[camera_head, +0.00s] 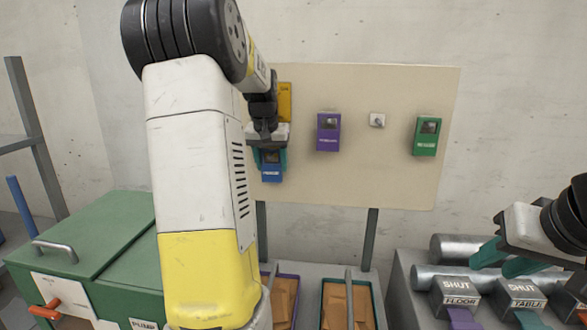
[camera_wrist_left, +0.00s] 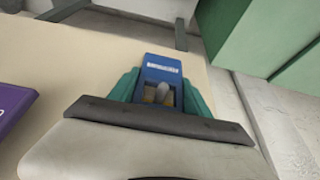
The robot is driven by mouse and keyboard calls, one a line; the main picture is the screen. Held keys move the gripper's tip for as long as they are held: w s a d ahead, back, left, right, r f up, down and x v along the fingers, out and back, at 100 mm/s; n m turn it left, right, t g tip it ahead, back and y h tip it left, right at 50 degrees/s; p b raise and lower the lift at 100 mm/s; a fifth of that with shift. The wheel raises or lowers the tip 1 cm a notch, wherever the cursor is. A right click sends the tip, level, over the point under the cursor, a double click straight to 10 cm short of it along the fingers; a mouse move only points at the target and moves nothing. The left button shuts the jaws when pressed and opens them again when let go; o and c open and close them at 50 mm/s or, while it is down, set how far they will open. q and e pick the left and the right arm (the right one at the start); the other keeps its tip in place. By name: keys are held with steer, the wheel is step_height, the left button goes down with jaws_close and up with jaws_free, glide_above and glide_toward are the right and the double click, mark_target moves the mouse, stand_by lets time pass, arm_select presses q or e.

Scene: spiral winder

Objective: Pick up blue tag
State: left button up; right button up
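The blue tag (camera_head: 271,172) is a small box with a white label strip and a window. It is between the teal fingers of my left gripper (camera_head: 270,158), in front of the left part of the beige board. In the left wrist view the blue tag (camera_wrist_left: 162,75) has one finger close against each side, and the gripper (camera_wrist_left: 160,97) looks shut on it. A dark bar hides the tag's near end. I cannot tell whether the tag touches the board. My right gripper (camera_head: 497,257), with teal fingers apart and seemingly empty, is at the right, above the grey cylinders.
The beige board (camera_head: 390,180) carries a purple tag (camera_head: 328,132), a bare peg (camera_head: 377,120) and a green tag (camera_head: 427,135). A yellow piece (camera_head: 286,100) is partly behind my left gripper. A green chest (camera_head: 85,235) stands left. Trays with brown blocks stand below.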

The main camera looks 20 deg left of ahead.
arm_select(q)
steer(key=c, duration=0.7)
steer(key=shift+s+r, duration=0.1)
steer(key=shift+r, duration=0.75)
steer(key=s+d, duration=0.4)
steer(key=s, duration=1.3)
steer(key=shift+s, duration=0.2)
